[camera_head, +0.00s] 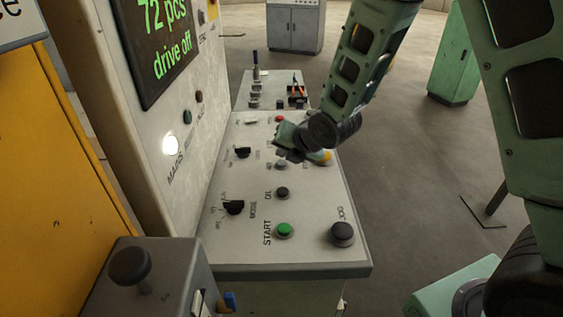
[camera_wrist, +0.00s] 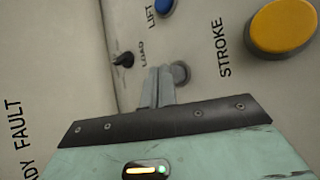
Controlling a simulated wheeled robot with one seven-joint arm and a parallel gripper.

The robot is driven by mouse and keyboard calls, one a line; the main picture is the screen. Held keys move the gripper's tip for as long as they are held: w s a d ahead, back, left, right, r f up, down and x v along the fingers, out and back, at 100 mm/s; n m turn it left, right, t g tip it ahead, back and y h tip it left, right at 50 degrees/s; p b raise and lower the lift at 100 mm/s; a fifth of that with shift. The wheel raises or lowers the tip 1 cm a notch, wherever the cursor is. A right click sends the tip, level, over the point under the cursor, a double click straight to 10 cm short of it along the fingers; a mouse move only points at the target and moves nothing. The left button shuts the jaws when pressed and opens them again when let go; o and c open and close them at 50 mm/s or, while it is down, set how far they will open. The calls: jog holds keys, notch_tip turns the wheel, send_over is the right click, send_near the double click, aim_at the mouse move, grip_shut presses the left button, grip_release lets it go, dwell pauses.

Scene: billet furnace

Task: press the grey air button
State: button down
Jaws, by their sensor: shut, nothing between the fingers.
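A small grey button (camera_wrist: 180,72) shows in the wrist view just right of my fingertips; no label for it is readable there. A grey button (camera_head: 281,165) also shows on the sloped console in the head view, just below my gripper (camera_head: 288,154). My gripper, also in the wrist view (camera_wrist: 160,72), is shut and empty, with its fingers together close beside the grey button. I cannot tell whether they touch it or the panel. The arm hides part of the console around it.
The yellow STROKE button (camera_wrist: 284,27), blue LIFT button (camera_wrist: 165,6) and black LOAD knob (camera_wrist: 123,59) are nearby. On the console (camera_head: 310,250) are a green START button (camera_head: 285,230), black OIL button (camera_head: 282,192) and black JOG button (camera_head: 342,233). Open floor lies right.

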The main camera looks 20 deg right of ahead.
aim_at(284, 164)
jog(key=shift+f, duration=0.1)
jog(key=shift+f+b, duration=0.35)
jog(key=shift+b, duration=0.2)
jog(key=shift+f+b, duration=0.4)
jog(key=shift+b, duration=0.1)
dwell(0.4)
jog(key=shift+r, duration=0.1)
jog(key=shift+r+p, duration=0.5)
jog(key=shift+r, duration=0.25)
jog(key=shift+r+p, duration=1.65)
jog(key=shift+r, duration=0.9)
